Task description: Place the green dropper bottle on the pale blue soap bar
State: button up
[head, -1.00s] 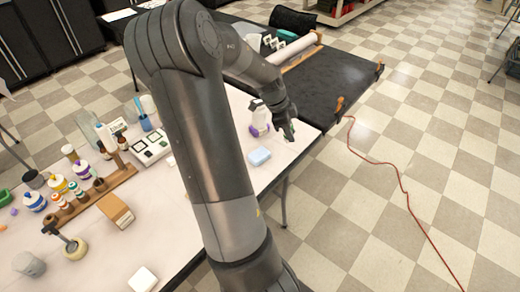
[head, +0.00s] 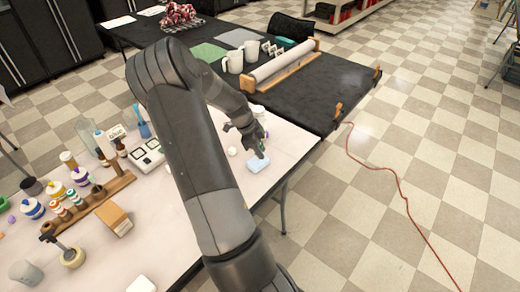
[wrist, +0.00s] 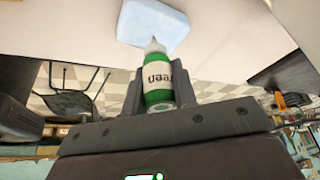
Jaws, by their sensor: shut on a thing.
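The green dropper bottle (wrist: 158,82) has a white label and a pale pointed tip. My gripper (wrist: 160,90) is shut on it, with a finger on each side, in the wrist view. The soap bar also shows in the wrist view (wrist: 152,24), beyond the bottle's tip. The bottle is mostly hidden by the fingers in the head view. I cannot tell whether it touches the soap.
A black table (head: 320,95) adjoins at the back. The white table's right edge is close to the soap.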

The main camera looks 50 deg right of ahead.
jog(key=o, duration=1)
jog(key=shift+f, duration=0.1)
jog(key=shift+c, duration=0.2)
jog(key=v, duration=1.1)
jog(key=w+a+r+n+t+y, duration=0.1)
jog(key=a+r+n+t, duration=0.2)
jog(key=a+r+n, duration=0.7)
jog(key=s+a+r+n+t, duration=0.2)
jog(key=s+a+n, duration=0.3)
jog(key=a, duration=0.4)
jog(key=s+a+r+n+t+y, duration=0.1)
jog(key=s+a+r+n+t, duration=0.1)
jog(key=s+a+r+n, duration=0.2)
jog(key=s+a+r+n+t, duration=0.2)
jog(key=s+a+n, duration=0.4)
jog(key=a+n, duration=0.4)
jog(key=a+r, duration=0.1)
jog(key=a, duration=0.5)
jog(key=shift+y, duration=0.3)
